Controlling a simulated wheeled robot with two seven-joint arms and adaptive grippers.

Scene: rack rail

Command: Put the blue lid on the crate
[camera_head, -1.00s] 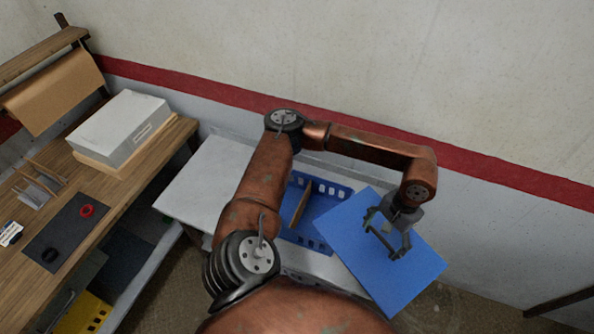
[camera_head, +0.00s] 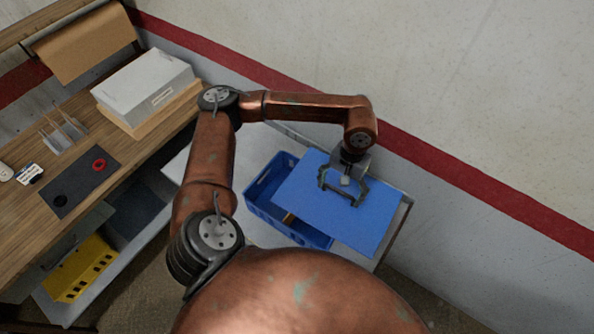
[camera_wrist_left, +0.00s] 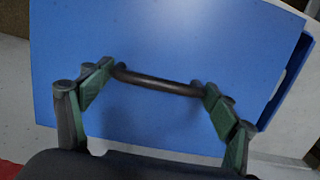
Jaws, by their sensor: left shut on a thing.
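The blue lid (camera_head: 365,220) is a flat blue sheet with a dark bar handle (camera_wrist_left: 158,84). My left gripper (camera_head: 342,192) is shut on the handle, and its fingers also show at the handle's ends in the left wrist view (camera_wrist_left: 160,88). The blue crate (camera_head: 262,203) stands on a grey-white table. The lid hangs over the crate's right part and reaches past it to the right, so the crate's left part is uncovered. A wooden strip shows inside the crate. I cannot tell the gap between lid and crate. My right gripper is not in view.
A wooden workbench (camera_head: 22,225) stands at the left, with a white box (camera_head: 145,85), a dark mat (camera_head: 75,190) and a red ring (camera_head: 99,165). A yellow bin (camera_head: 80,270) is below it. A wall with a red stripe (camera_head: 450,175) runs behind the table.

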